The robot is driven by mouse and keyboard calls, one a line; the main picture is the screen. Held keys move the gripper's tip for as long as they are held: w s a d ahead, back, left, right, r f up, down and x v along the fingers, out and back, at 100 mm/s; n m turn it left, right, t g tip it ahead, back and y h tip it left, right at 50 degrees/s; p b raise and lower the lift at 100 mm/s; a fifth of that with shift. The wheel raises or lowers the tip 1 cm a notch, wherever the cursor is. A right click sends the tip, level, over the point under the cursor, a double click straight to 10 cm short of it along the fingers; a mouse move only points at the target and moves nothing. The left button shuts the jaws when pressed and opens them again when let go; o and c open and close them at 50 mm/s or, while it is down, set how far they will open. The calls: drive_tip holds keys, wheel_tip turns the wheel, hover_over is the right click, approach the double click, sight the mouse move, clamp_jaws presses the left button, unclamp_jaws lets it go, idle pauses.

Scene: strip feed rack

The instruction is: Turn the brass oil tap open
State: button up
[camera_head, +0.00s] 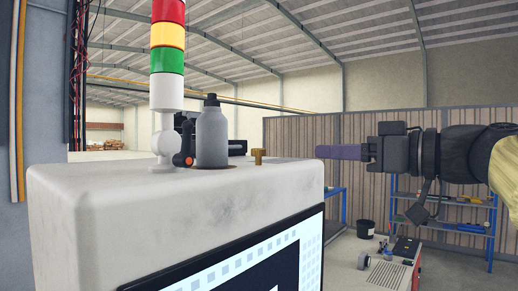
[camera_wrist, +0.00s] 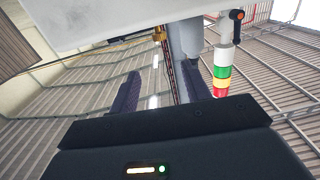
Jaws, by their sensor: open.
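The brass oil tap (camera_head: 257,156) stands on top of the white machine housing (camera_head: 170,205), near its right end in the head view. It is small, with a wider top on a short stem. In the wrist view the brass tap (camera_wrist: 159,34) shows at the top centre, beyond the fingertips and roughly between their lines. My gripper (camera_head: 318,151) is to the right of the tap at about its height, pointing left, with a clear gap between them. In the wrist view my gripper (camera_wrist: 155,84) has its two purple fingers apart with nothing between them.
A grey bottle (camera_head: 211,138) stands left of the tap on the housing. Beyond it are a red, yellow and green signal tower (camera_head: 167,60) and a black and orange part (camera_head: 183,159). Blue shelving (camera_head: 455,213) and a low white bench (camera_head: 367,277) are at right.

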sight(258, 157)
drive_tip(key=p+x, duration=0.4)
drive_tip(key=x, duration=1.3)
drive_tip(key=shift+w+p, duration=0.1)
drive_tip(key=shift+p, duration=0.3)
drive_tip(key=shift+c, duration=0.2)
drive_tip(key=c, duration=0.9)
